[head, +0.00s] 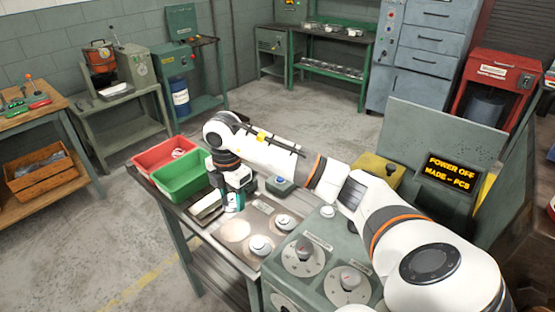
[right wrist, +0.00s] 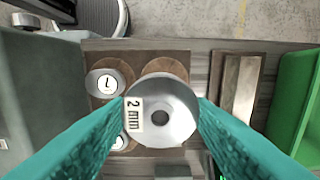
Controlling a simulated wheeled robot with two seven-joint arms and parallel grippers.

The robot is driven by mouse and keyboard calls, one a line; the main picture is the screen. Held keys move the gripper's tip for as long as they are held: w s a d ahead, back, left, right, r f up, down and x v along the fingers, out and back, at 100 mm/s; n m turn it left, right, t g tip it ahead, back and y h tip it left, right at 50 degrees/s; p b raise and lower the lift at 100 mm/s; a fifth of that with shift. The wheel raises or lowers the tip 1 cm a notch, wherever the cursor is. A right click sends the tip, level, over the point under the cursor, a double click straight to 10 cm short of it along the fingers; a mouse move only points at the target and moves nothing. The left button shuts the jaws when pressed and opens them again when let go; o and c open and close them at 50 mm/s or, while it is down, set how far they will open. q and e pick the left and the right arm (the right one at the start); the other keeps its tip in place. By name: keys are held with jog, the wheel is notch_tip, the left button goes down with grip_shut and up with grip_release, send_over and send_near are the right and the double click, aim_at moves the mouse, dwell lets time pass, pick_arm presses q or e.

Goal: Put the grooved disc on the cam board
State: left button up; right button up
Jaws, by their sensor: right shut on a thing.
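My right gripper (head: 235,207) is shut on a grey round disc (right wrist: 162,112) with a central hole and a "2 mm" label. In the right wrist view its teal fingers (right wrist: 160,112) press the disc from both sides. I take this for the grooved disc; its groove does not show. Below it lies the brown cam board (right wrist: 94,116) with darker round places. Whether the held disc touches the board cannot be told. My left gripper is not in view.
A green bin (head: 183,183) and a red bin (head: 152,156) stand at the bench's far end. A pale block (head: 207,205) lies beside the board. The grey machine with dials (head: 303,256) stands close on the near right.

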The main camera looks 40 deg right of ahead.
aim_at(231, 198)
jog(key=f, duration=0.2)
jog(key=f+p, duration=0.1)
jog(key=shift+w, duration=0.25)
jog(key=f, duration=0.3)
jog(key=shift+w+p, duration=0.3)
jog(key=shift+w, duration=0.1)
jog(key=shift+f, duration=0.35)
jog(key=shift+s+f, duration=0.15)
jog(key=shift+f, duration=0.1)
notch_tip(231, 198, down, 3)
jog(key=shift+p, duration=0.55)
jog(key=shift+f, duration=0.25)
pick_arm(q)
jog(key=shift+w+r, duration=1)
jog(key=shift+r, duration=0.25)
pick_arm(e)
jog(key=o, duration=1.2)
jog(key=shift+c, duration=0.2)
